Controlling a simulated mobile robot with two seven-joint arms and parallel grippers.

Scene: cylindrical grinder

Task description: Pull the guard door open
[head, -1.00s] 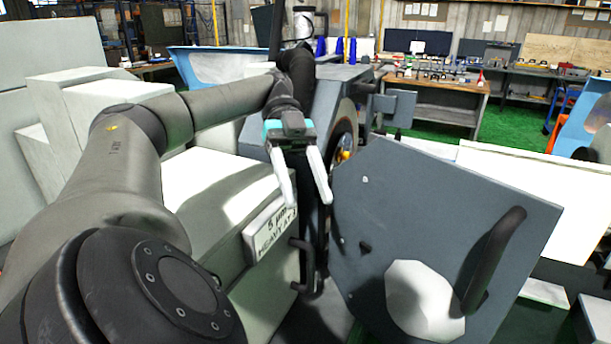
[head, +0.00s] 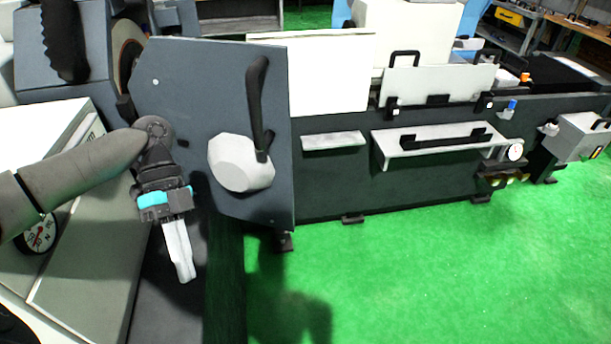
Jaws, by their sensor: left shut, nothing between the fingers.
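The guard door (head: 200,80) is a grey-blue plate at the left of the head view. It carries a black bar handle (head: 256,105) near its right side and a pale faceted knob or block (head: 238,165) beside the handle's lower end. My left gripper (head: 180,266) is in front of the door's lower left part, pointing down. Its pale fingers are together and hold nothing. It is to the left of and below the handle, apart from it. My right gripper is not in the picture.
The grinder's dark base (head: 340,185) runs to the right, with a shelf-like tray (head: 425,142) and a dial gauge (head: 515,151). A pale cabinet (head: 85,255) stands at the left. Green floor (head: 430,270) is clear in front of the machine.

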